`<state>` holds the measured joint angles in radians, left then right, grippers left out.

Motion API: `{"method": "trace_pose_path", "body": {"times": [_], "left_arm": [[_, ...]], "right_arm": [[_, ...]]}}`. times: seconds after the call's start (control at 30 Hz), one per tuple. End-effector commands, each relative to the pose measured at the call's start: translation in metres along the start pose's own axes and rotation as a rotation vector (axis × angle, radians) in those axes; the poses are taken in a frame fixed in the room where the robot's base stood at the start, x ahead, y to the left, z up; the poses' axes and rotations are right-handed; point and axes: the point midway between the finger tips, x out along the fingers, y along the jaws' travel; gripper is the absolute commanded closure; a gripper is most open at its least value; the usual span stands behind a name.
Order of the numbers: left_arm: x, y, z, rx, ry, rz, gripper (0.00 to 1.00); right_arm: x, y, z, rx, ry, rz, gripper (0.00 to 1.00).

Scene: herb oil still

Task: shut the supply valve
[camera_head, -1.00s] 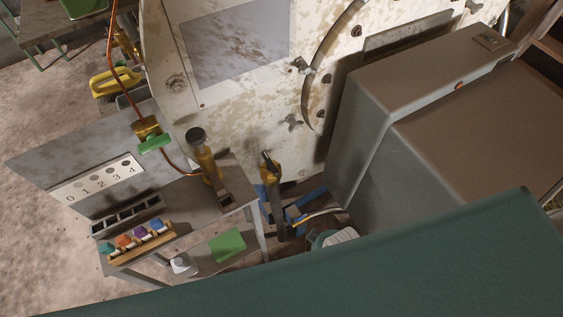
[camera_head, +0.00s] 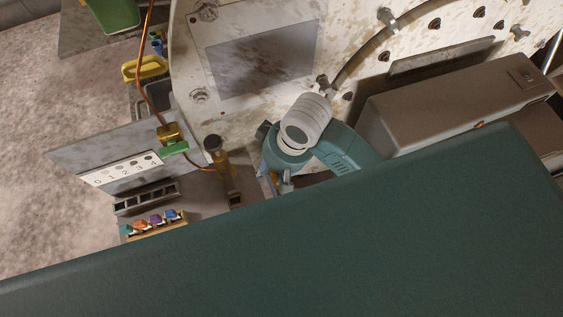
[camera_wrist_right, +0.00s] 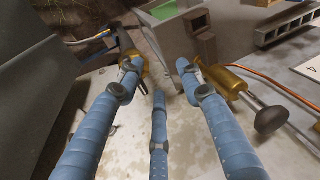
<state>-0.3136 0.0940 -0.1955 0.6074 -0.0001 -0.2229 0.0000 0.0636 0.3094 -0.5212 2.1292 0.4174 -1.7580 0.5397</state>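Two valve-like fittings show. One is brass with a green handle (camera_head: 173,148) on the copper pipe, left of the panel. The other is a brass fitting with a dark lever (camera_wrist_right: 128,58), low by the pale panel. I cannot tell for sure which is the supply valve. My right gripper (camera_wrist_right: 160,72) has its blue fingers spread, with nothing held between them. The brass fitting is at its left fingertip; I cannot tell whether they touch. In the head view the right gripper (camera_head: 277,182) is mostly hidden by its wrist, which also covers that fitting. My left gripper is not in view.
A brass cylinder with a dark knob (camera_head: 217,160) stands beside the right gripper, and also shows in the wrist view (camera_wrist_right: 232,85). A grey box (camera_head: 455,105) is at right. A rack of coloured pieces (camera_head: 155,222) sits at lower left.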

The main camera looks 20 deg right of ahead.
Motion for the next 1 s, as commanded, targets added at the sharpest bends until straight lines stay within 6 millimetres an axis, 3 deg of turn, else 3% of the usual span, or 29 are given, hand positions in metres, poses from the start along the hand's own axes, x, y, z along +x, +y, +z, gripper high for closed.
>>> {"method": "trace_pose_path", "body": {"times": [0.3, 0.47, 0.67, 1.0], "left_arm": [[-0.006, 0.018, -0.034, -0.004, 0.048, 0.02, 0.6], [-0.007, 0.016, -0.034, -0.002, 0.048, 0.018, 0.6], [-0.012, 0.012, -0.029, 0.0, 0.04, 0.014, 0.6], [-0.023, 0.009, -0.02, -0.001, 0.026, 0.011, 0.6]], "right_arm": [[-0.03, 0.025, -0.033, 0.085, -0.135, 0.16, 0.63], [-0.036, 0.036, -0.035, 0.122, -0.163, 0.206, 0.63], [-0.013, 0.041, -0.029, 0.125, -0.169, 0.21, 0.63], [0.046, 0.052, -0.02, 0.125, -0.165, 0.207, 0.63]]}}
